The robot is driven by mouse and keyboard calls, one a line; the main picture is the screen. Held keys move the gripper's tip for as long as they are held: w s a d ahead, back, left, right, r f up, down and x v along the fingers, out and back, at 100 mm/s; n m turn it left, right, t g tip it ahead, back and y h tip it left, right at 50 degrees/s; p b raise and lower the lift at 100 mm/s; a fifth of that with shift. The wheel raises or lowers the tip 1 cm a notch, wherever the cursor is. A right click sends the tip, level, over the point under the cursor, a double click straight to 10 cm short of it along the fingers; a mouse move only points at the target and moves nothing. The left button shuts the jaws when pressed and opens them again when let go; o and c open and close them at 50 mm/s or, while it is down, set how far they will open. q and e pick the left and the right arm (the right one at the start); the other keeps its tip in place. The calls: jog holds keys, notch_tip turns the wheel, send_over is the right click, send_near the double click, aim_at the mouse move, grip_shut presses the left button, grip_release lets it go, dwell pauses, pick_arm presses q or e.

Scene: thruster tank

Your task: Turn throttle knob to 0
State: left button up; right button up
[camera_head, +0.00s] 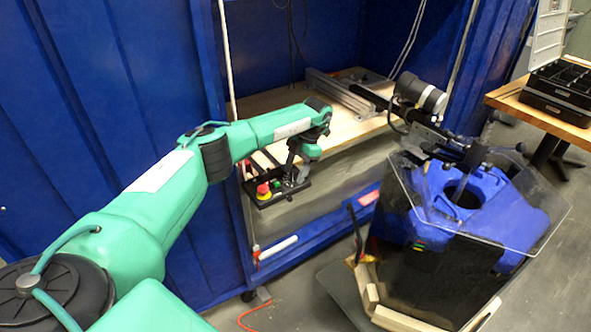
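A black control box (268,200) is mounted at the front edge of the wooden bench. It carries a red emergency button on a yellow base (263,190) and a small green button (277,184) beside it. My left gripper (293,173) is over the right part of this box, pointing down at it. The throttle knob cannot be made out; the gripper covers that part of the box. Whether the fingers are open or shut, or touch a knob, is too small to tell. My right gripper is not in view.
A wooden bench (270,101) with a metal rail frame (345,95) stands inside blue walls. A blue and black tank (430,260) with a clear cover (535,215) and a motor cylinder (425,96) stands at right. A side table (508,98) holds black trays.

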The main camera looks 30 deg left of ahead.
pick_arm(q)
jog(key=shift+w+r, duration=0.1)
jog(key=shift+r, duration=0.1)
jog(key=b+v, duration=0.1)
jog(key=v, duration=1.2)
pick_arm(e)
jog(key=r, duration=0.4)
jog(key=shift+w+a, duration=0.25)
pick_arm(q)
jog(key=shift+w, duration=0.15)
